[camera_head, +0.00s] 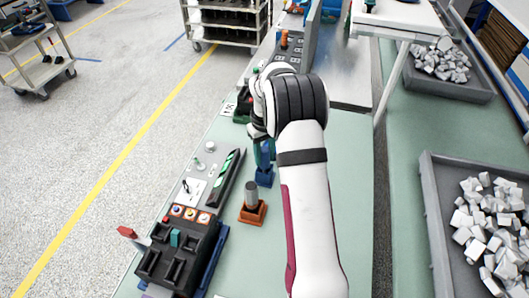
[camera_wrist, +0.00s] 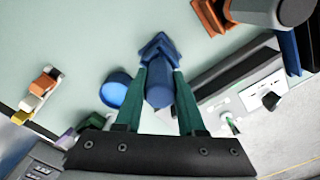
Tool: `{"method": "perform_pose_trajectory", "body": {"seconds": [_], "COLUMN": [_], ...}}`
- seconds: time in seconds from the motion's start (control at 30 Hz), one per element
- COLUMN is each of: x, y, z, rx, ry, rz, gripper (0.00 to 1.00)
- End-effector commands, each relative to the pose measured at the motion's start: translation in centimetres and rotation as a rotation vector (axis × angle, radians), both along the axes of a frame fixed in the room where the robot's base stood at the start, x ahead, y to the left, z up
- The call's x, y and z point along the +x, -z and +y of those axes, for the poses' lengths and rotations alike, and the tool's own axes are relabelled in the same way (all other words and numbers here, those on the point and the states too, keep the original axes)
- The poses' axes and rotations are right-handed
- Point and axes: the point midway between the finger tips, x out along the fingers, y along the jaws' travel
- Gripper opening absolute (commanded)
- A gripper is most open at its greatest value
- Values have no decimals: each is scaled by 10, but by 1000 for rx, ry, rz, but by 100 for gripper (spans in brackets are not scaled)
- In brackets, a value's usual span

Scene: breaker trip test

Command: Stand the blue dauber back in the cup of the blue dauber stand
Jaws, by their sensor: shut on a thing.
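The blue dauber (camera_wrist: 160,90) is between the two green fingers of my gripper (camera_wrist: 158,95) in the wrist view, its round end towards the camera. My gripper is shut on it. The blue dauber stand (camera_wrist: 157,45) shows just beyond the dauber, in line with it. In the head view the stand (camera_head: 264,179) sits on the green bench under my gripper (camera_head: 264,152), and my arm hides much of the dauber. I cannot tell whether the dauber's lower end is inside the cup.
An orange stand (camera_head: 252,215) holding a grey dauber (camera_head: 251,191) is close by, nearer the front. A black test unit (camera_head: 182,254) and a green-striped black bar (camera_head: 228,177) lie to the left. A round blue thing (camera_wrist: 116,90) is beside the left finger.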

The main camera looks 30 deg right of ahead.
Motion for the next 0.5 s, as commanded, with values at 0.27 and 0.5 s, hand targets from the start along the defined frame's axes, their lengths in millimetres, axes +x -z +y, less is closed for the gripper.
{"method": "perform_pose_trajectory", "body": {"seconds": [0.27, 0.5], "x": [0, 0], "y": [4, 4], "z": [0, 0], "rx": [0, 0], "ry": [0, 0], "rz": [-1, 0], "gripper": [51, 74]}}
